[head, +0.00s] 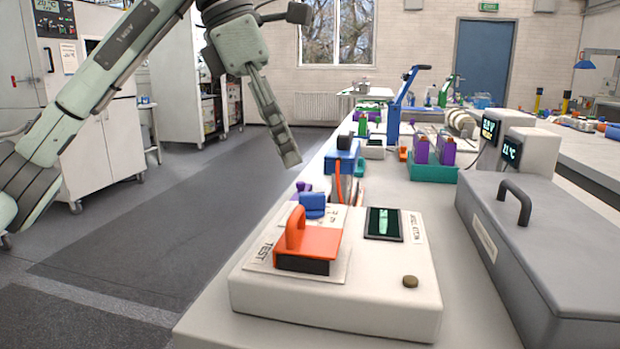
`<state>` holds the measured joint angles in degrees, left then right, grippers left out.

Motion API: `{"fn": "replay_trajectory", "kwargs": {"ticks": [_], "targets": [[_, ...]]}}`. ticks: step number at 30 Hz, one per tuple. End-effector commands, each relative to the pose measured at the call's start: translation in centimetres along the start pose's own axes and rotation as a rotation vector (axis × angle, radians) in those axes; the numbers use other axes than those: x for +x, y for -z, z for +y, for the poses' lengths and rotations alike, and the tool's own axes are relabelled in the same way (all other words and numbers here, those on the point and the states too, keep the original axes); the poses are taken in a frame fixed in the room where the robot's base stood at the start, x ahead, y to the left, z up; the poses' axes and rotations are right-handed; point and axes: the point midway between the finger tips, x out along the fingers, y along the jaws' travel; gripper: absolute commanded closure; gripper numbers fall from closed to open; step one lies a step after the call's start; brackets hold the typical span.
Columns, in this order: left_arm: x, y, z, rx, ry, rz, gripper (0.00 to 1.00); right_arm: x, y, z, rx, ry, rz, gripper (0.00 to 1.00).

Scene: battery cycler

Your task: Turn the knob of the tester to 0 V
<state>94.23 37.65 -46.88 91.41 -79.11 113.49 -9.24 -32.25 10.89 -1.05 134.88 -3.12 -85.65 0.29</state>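The tester (335,315) is a low white box on the near part of the bench. It carries a dark display with green marks (384,224), its reading too small to tell. A blue knob (313,206) stands at its back left, partly behind an orange handle-shaped block (307,249) on a plate marked TEST. A small brown round button or knob (410,282) is at its front right. The knob's setting cannot be read. My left gripper (289,161) hangs above and behind the tester, pointing down, apart from it. It shows edge-on. My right gripper is out of view.
A grey lidded case (560,245) with a black handle stands right of the tester. Floor at left is open.

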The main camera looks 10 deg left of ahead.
Motion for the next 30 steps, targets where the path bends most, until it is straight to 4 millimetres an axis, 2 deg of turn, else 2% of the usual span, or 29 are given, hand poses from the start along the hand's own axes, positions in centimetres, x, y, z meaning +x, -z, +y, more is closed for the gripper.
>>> {"fn": "replay_trajectory", "kwargs": {"ticks": [6,12,23,30], "targets": [[3.9,0.1,-0.1,0.000,0.006,0.002,0.64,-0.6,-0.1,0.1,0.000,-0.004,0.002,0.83],[6.3,-0.1,-0.1,0.001,0.005,-0.001,0.64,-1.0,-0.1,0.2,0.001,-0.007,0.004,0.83],[7.0,-0.1,-0.2,0.002,0.005,-0.003,0.64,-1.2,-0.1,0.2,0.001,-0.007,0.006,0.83],[7.0,-0.1,-0.2,0.002,0.005,-0.003,0.91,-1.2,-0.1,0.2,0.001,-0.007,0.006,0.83]]}}
